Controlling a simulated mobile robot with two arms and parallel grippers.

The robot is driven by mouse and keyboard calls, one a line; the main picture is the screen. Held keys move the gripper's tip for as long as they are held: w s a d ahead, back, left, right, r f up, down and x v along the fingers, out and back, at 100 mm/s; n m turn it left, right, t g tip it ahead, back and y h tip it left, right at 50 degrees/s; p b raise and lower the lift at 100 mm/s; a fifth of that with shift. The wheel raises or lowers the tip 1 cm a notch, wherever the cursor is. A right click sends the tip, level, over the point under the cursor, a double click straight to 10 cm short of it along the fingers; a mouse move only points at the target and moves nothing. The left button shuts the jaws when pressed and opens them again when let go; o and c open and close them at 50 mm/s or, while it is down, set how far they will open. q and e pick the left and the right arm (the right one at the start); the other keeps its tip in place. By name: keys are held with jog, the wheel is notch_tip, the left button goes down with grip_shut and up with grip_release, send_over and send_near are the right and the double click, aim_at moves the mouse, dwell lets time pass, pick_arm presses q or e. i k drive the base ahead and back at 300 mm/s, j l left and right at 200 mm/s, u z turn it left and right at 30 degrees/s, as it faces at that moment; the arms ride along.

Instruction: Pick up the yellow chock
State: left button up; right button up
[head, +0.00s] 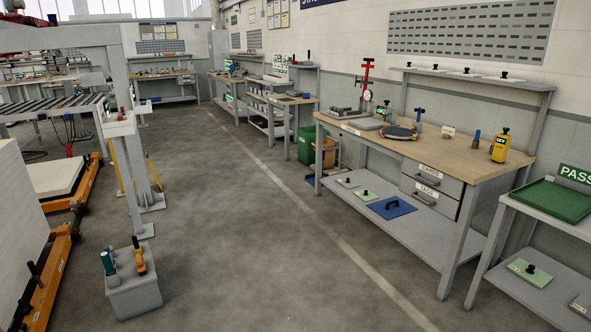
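I cannot make out a yellow chock for certain. A yellow block-like item (500,146) with a dark top and a dark label stands upright on the right-hand workbench, near its back right edge. Slim yellow bars (118,168) lean by the foot of the grey gantry frame at the left. Neither of my grippers is in view.
The wooden-topped workbench (455,150) stands along the right wall, with a green tray (553,199) on a stand beside it. A grey box (134,294) holding hand tools stands at front left. An orange-framed pallet carrier (62,262) lies further left. The middle floor is clear.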

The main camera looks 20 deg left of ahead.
aim_at(138, 249)
jog(key=i+j+u, duration=0.55)
jog(key=i+u, duration=0.65)
jog(key=i+l+u, duration=0.1)
jog(key=i+u, duration=0.35)
jog(key=i+l+u, duration=0.25)
jog(key=i+u, duration=0.15)
jog(key=i, duration=0.15)
